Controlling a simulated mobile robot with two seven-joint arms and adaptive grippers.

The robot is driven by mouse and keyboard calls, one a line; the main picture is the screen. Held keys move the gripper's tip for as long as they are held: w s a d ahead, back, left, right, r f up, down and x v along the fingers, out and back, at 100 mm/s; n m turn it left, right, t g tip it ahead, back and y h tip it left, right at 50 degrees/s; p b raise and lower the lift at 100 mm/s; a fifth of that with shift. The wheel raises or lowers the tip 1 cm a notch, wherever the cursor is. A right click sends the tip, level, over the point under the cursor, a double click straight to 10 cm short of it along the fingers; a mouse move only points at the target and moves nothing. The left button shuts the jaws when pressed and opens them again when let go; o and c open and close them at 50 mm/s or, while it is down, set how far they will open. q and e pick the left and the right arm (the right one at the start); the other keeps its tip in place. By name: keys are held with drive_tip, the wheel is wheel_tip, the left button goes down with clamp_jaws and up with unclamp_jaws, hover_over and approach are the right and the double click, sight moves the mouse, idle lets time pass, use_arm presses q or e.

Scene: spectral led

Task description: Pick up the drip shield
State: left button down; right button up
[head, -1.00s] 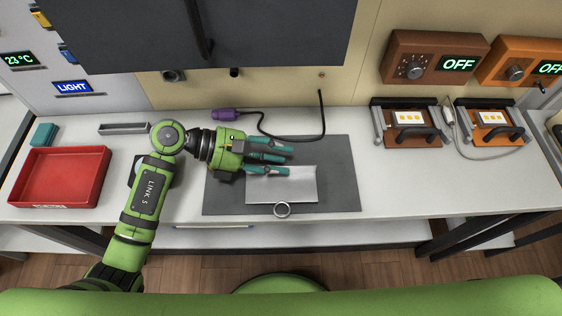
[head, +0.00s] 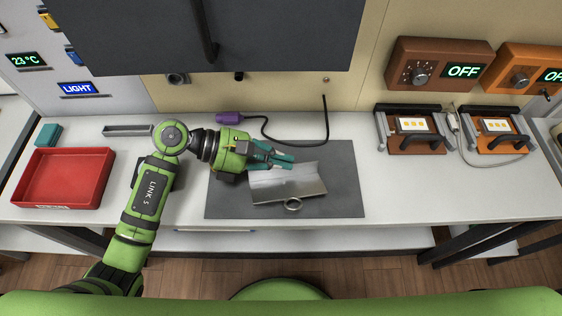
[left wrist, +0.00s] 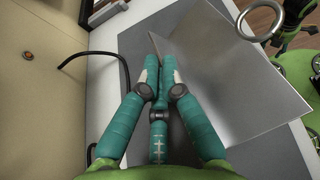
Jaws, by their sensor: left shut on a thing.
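The drip shield (head: 298,190) is a bent silver metal sheet over the dark grey mat (head: 345,180) in the middle of the bench. A metal ring (head: 293,204) is at its front edge. My left gripper (head: 284,162) is shut on the shield's back edge, its teal fingers closed together. In the left wrist view the fingertips (left wrist: 161,66) meet at the edge of the shield (left wrist: 225,80), and the ring (left wrist: 262,22) shows at its far side. The shield looks tilted; I cannot tell whether it is fully clear of the mat.
A red tray (head: 62,178) stands at the left, with a teal block (head: 47,134) behind it. A purple plug (head: 228,118) with a black cable lies behind the mat. Two lamp devices (head: 412,130) stand at the right. The bench right of the mat is clear.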

use_arm(q)
wheel_tip(320, 180, up, 3)
drive_tip(key=shift+f+b, duration=0.1)
drive_tip(key=shift+b, duration=0.25)
drive_tip(key=s+d+r+b, duration=0.1)
drive_tip(key=s+d+r, duration=0.6)
drive_tip(key=s+d, duration=0.1)
drive_tip(key=shift+s+r, duration=0.15)
drive_tip(key=shift+s, duration=0.2)
drive_tip(key=shift+a, duration=0.1)
